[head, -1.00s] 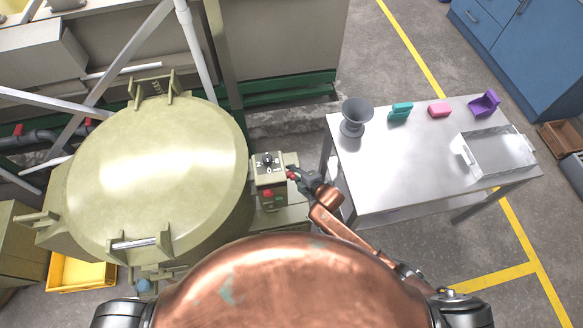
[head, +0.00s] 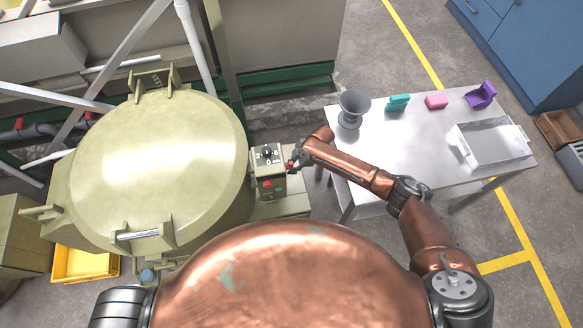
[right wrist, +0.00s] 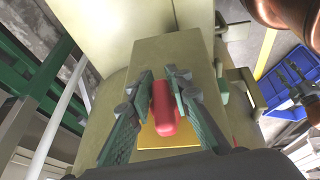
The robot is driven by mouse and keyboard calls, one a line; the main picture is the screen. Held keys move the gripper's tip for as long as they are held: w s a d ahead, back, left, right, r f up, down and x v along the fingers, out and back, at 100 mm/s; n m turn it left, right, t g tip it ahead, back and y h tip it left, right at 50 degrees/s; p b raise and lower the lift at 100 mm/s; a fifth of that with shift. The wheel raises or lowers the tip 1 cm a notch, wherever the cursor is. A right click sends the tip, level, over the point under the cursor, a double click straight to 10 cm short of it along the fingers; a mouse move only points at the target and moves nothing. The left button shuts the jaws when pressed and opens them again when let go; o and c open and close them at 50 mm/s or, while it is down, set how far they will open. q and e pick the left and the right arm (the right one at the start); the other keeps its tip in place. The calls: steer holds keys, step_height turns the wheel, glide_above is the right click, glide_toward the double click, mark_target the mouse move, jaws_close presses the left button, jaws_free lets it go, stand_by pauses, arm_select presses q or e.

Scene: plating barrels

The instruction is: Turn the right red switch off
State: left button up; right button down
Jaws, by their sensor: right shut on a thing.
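The right red switch (right wrist: 164,110) is a red handle over a yellow plate on a side of the olive control box (head: 268,165). In the right wrist view it sits between the two fingers of my right gripper (right wrist: 163,92), which is shut on it. In the head view my right gripper (head: 292,166) is at the box's right side and covers most of the switch. Whether the handle is turned on or off is hard to tell. A dark gripper-like part, apparently my left gripper (right wrist: 298,82), shows at the right wrist view's right edge.
The box has a black knob (head: 267,153) on top and a red control (head: 267,185) in front. A large olive barrel (head: 155,165) stands close at left.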

steer(key=shift+s+f+g+b, duration=0.1)
steer(key=shift+s+g+b, duration=0.1)
steer(key=shift+g+b, duration=0.55)
steer(key=c, duration=1.8)
jaws_free()
steer(key=shift+a, duration=0.1)
steer(key=shift+r, duration=0.2)
steer(key=v, duration=1.2)
steer(key=shift+a+f, duration=0.1)
steer(key=shift+f, duration=0.05)
